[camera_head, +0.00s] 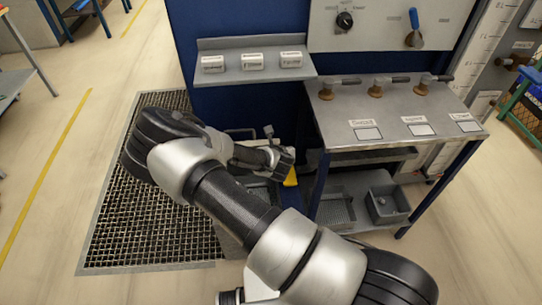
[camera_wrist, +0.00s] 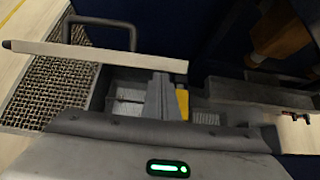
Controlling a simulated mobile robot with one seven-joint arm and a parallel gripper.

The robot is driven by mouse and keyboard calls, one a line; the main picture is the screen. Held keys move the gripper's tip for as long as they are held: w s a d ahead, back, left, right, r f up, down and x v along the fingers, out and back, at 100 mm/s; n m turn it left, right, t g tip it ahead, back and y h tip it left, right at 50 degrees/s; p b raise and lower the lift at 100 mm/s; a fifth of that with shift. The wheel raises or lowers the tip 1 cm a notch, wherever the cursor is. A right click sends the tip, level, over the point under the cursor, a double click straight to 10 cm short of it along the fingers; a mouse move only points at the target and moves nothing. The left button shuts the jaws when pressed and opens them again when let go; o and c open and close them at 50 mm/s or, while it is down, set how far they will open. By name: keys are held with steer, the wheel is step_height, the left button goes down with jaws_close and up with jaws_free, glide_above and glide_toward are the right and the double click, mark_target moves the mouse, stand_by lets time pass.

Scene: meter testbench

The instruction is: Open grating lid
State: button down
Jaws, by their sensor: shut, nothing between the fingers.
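A dark floor grating (camera_head: 150,215) with a metal frame lies left of the blue bench. It also shows at the left edge of the wrist view (camera_wrist: 45,85). My arm hides part of it. My gripper (camera_head: 285,160) is low beside the bench, right of the grating. In the wrist view its grey fingers (camera_wrist: 160,90) are together and empty, above a recessed box-like opening (camera_wrist: 125,85). A dark U-shaped handle (camera_wrist: 133,35) stands beyond a pale bar (camera_wrist: 110,55) there. I cannot tell whether the bar is the lid's edge, or whether the fingers touch anything.
A yellow piece (camera_head: 291,178) is beside my gripper. A grey bench (camera_head: 390,115) with valves stands at right, with a grey bin (camera_head: 387,203) on its lower shelf. A shelf with labelled blocks (camera_head: 253,62) hangs behind. Open floor (camera_head: 60,120) lies at left.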

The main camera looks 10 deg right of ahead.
steer(key=w+r, duration=0.1)
steer(key=w, duration=0.1)
steer(key=w+r, duration=0.2)
steer(key=w, duration=0.1)
steer(key=w+r, duration=0.2)
steer(key=shift+w+d+r, duration=0.15)
steer(key=shift+w+d, duration=0.05)
